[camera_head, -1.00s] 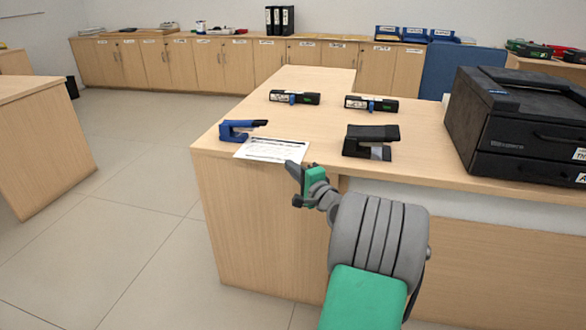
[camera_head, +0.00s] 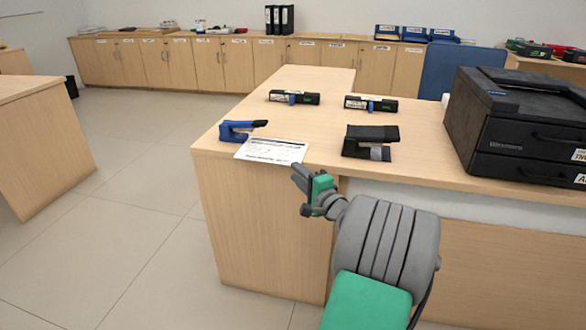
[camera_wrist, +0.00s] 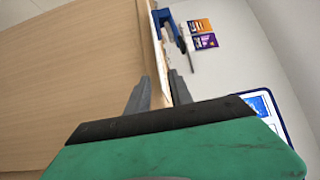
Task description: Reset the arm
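My gripper (camera_head: 299,179) is just in front of the counter's front edge, near the white paper sheet (camera_head: 271,151). In the wrist view my gripper's two grey fingers (camera_wrist: 161,92) stand apart, with the edge of a wooden panel showing between them. I see nothing held. The fingers look clear of the counter (camera_head: 320,128), though the exact distance is hard to tell.
Two black devices (camera_head: 294,97) (camera_head: 371,104) lie farther back. The floor at left is clear.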

